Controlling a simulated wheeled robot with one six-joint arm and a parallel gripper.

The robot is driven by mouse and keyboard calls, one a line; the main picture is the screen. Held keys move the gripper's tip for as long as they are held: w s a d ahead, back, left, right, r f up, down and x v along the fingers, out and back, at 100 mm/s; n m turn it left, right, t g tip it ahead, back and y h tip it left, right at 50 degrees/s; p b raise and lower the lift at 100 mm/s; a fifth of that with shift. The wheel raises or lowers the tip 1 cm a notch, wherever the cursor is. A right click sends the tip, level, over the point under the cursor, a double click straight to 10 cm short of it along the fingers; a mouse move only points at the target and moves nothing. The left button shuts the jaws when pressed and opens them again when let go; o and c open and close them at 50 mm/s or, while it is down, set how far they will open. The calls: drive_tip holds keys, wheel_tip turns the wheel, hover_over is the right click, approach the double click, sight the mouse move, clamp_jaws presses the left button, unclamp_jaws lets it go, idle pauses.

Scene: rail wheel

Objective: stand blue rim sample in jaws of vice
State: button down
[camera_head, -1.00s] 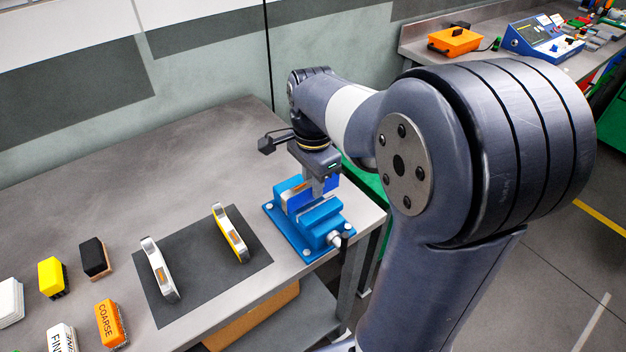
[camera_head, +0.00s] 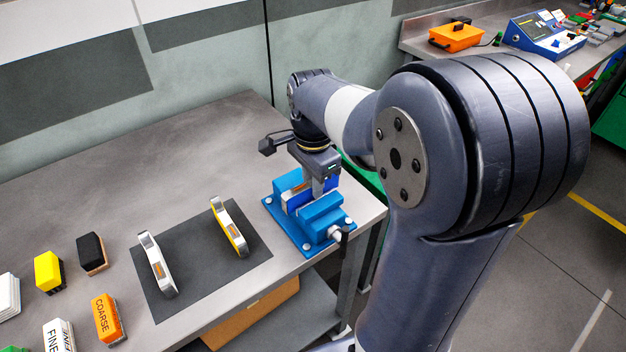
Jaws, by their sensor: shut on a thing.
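The blue vice (camera_head: 322,212) stands at the right front corner of the grey bench. My gripper (camera_head: 320,194) points down over the vice and is shut on the blue rim sample (camera_head: 332,182). The sample shows as a darker blue patch beside the fingers, at the gap between the vice jaws. The fingers and the front jaw hide most of it. I cannot tell whether it touches the jaws or the bottom of the gap.
A dark mat (camera_head: 203,262) left of the vice bears a white rim sample (camera_head: 157,264) and a yellow one (camera_head: 229,227). Several brushes and blocks, including an orange COARSE one (camera_head: 107,319), lie further left. The bench's back half is clear.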

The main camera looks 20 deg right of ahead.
drive_tip(key=c, duration=1.3)
unclamp_jaws()
drive_tip(key=shift+o, duration=0.2)
drive_tip(key=shift+s+f, duration=0.1)
wheel_tip(320, 180, up, 11)
wheel_tip(320, 180, down, 11)
drive_tip(key=shift+r+p, duration=0.35)
drive_tip(key=shift+r, duration=0.2)
